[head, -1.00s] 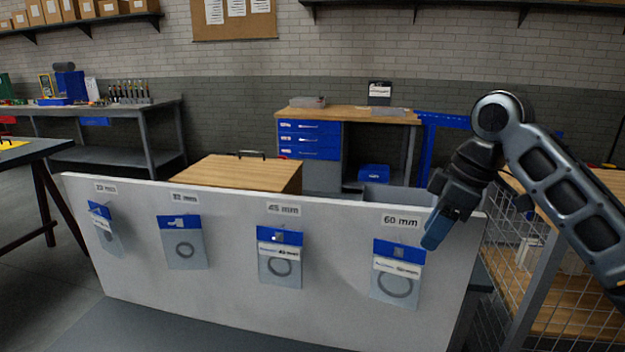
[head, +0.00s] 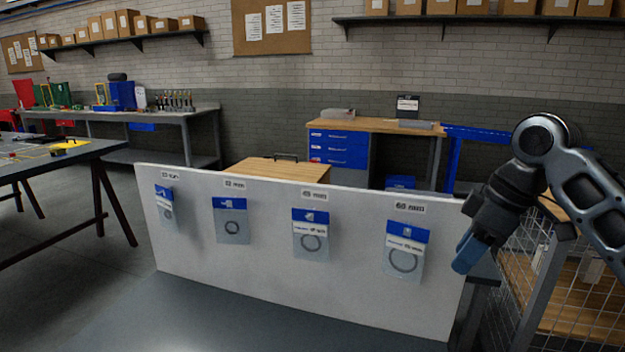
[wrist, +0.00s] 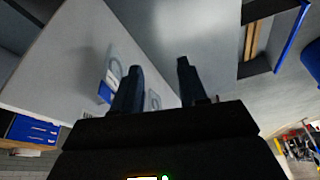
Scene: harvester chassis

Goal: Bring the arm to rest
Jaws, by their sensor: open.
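My gripper (head: 468,254) hangs from my bent arm at the right of the head view, its blue fingers pointing down and left. It is beside the right end of the white display board (head: 300,280), to the right of the 60 mm packet (head: 404,250). In the wrist view my gripper (wrist: 160,80) shows two dark fingers spread apart with nothing between them. The board (wrist: 75,60) also shows there, tilted, behind the fingers.
Other ring packets hang on the board: one at far left (head: 165,205), one (head: 232,222) and the 45 mm one (head: 311,235). A wire mesh cage (head: 530,290) stands close at the right. A wooden-topped workbench (head: 375,125) is behind the board. Floor at left is open.

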